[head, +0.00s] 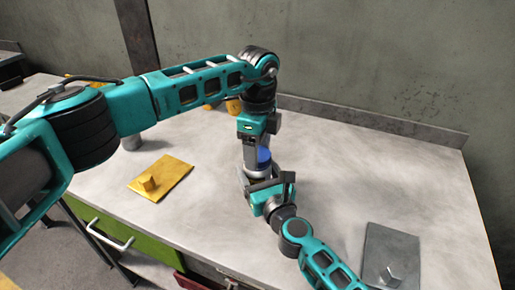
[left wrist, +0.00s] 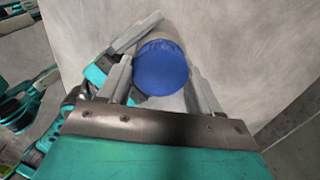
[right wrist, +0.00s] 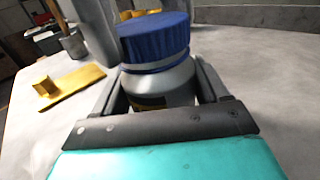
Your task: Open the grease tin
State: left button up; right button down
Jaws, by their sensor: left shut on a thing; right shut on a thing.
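The grease tin stands upright on the pale worktop, with a grey body (right wrist: 165,88) and a ribbed blue lid (head: 264,155). The lid shows as a round blue disc in the left wrist view (left wrist: 161,68). My left gripper (head: 258,150) reaches down from above and is shut on the blue lid. Its fingers stand either side of the lid in the left wrist view. My right gripper (head: 268,186) comes in from the front, low down, and is shut on the grey body. The lid is on top of the body. My grippers hide part of the tin.
A yellow plate with a knob (head: 170,177) lies left of the tin. A grey plate with a bolt-like piece (head: 395,240) lies at the front right. Yellow pieces (head: 234,106) stand behind my left arm. The worktop right of the tin is clear up to the wall ledge (head: 370,122).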

pick_arm(q)
jog(key=shift+r, duration=0.2)
jog(key=shift+r, duration=0.9)
jog(key=shift+r, duration=2)
pick_arm(e)
grip_release()
